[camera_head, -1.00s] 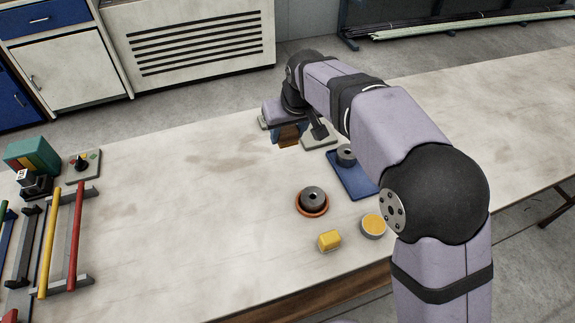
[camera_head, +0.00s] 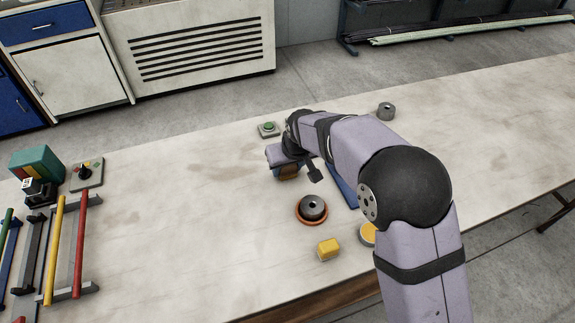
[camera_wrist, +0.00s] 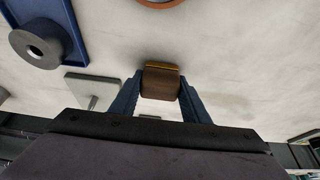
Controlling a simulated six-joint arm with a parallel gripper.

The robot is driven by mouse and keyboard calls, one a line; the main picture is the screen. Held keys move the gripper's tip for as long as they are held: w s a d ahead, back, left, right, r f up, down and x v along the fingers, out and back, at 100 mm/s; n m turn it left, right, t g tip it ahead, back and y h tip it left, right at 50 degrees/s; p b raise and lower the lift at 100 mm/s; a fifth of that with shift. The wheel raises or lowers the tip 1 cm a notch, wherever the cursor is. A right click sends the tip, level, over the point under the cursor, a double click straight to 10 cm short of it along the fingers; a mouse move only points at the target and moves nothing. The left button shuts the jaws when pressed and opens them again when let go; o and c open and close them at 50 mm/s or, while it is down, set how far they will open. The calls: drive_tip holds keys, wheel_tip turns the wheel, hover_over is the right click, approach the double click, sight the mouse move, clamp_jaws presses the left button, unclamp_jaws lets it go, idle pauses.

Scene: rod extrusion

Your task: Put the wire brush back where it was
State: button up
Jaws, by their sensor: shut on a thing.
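The wire brush shows as a brown block (camera_wrist: 161,84) with a yellowish far edge in the wrist view. It sits between the two blue fingers of my gripper (camera_wrist: 160,92), which is shut on it. In the head view my gripper (camera_head: 287,170) is over the middle of the bench, with the brown brush (camera_head: 288,174) just showing under it. The brush looks close to the bench top, but I cannot tell whether it touches. Its bristles are not clearly visible.
A dark ring in an orange dish (camera_head: 312,219), a yellow block (camera_head: 328,249) and a yellow-topped tin (camera_head: 367,236) lie nearer. A blue tray (camera_wrist: 70,20) and a grey plate (camera_wrist: 85,87) are beside my gripper. Bench (camera_head: 190,220) left of it is clear.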

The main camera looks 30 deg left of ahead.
drive_tip(key=shift+f, duration=0.1)
drive_tip(key=shift+f, duration=0.15)
drive_tip(key=o, duration=1)
drive_tip(key=shift+r, duration=0.3)
drive_tip(key=b+v, duration=0.2)
drive_tip(key=v, duration=0.9)
drive_tip(key=shift+s+d+r+b, duration=0.15)
drive_tip(key=shift+s+r+b, duration=0.05)
drive_tip(key=shift+r+b, duration=0.15)
